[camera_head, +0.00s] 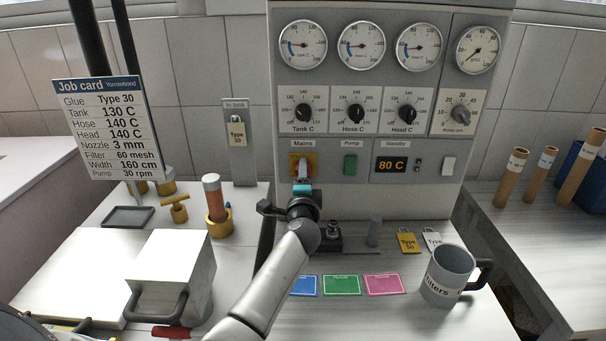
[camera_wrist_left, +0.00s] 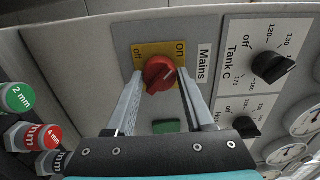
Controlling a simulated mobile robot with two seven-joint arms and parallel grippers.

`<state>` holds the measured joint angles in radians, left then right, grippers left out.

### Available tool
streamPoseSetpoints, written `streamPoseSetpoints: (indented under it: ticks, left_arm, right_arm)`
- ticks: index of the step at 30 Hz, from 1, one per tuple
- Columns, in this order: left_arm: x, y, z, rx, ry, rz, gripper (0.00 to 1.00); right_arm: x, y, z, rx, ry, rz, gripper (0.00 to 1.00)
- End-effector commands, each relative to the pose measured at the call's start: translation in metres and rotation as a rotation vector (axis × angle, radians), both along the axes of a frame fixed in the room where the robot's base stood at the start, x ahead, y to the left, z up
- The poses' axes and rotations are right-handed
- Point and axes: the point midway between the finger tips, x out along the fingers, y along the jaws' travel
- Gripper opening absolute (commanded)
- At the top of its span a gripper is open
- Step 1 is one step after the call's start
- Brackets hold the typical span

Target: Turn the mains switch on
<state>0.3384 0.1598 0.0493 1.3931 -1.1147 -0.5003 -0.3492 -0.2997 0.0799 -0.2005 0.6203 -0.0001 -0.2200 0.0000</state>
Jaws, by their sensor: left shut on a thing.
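The mains switch (camera_head: 302,162) is a red rotary knob on a yellow plate under the "Mains" label of the grey control panel. In the left wrist view the red knob (camera_wrist_left: 159,73) sits between the fingertips, with "off" to its left and "ON" to its upper right. My left gripper (camera_head: 303,178) reaches up from below and is shut on the knob. It partly covers the switch in the head view. My right gripper is not in view.
A green pump switch (camera_head: 350,164) and an 80 C display (camera_head: 391,165) sit right of the mains switch. Dials (camera_head: 303,111) and gauges are above. Colored cards (camera_head: 341,285), padlocks (camera_head: 408,240) and a grey mug (camera_head: 448,273) are on the worktop. A job card (camera_head: 106,130) stands left.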

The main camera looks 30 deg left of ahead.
Motion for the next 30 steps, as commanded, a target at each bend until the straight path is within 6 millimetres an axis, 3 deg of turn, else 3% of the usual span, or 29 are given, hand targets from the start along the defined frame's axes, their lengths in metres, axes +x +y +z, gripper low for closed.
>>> streamPoseSetpoints:
  ticks: [17, 18, 25, 30]
  left_arm:
    - [0.0004, 0.0001, 0.0015, 0.027, 0.013, -0.001, 0.00]
    - [0.0004, 0.0001, 0.0015, 0.027, 0.013, -0.001, 0.57]
    - [0.0002, 0.0001, 0.0009, 0.025, 0.013, 0.000, 0.83]
    - [0.0001, 0.0001, 0.0004, 0.024, 0.013, 0.000, 0.83]
  right_arm:
    - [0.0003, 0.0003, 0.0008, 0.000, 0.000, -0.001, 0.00]
    - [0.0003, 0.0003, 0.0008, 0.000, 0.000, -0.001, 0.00]
    - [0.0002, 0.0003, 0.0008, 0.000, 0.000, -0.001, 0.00]
    - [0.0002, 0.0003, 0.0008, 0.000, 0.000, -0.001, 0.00]
